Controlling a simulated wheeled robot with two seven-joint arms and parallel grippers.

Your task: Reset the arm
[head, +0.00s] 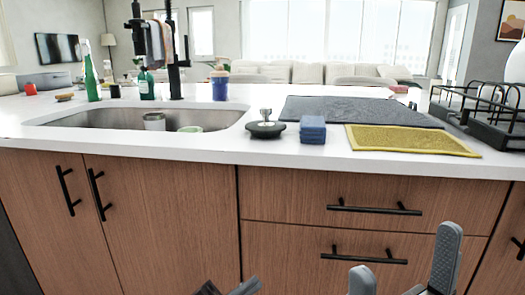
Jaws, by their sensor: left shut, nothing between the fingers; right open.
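My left gripper (232,288) shows only as a small dark and grey piece at the bottom edge. It is shut with nothing visible in it, in front of the wooden cabinet doors (165,220). My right gripper (405,252) stands at the lower right with its two grey fingers spread apart. It is open and empty, in front of the lower drawer (300,255) and below the counter edge. The rest of both arms is out of view.
The white counter (240,150) holds a sink (95,120) with a cup and a bowl, a dark stopper (265,127), blue sponges (312,130), a yellow cloth (410,140), a grey mat (350,110) and a black dish rack (490,115). Black handles (375,208) stick out from the cabinet front.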

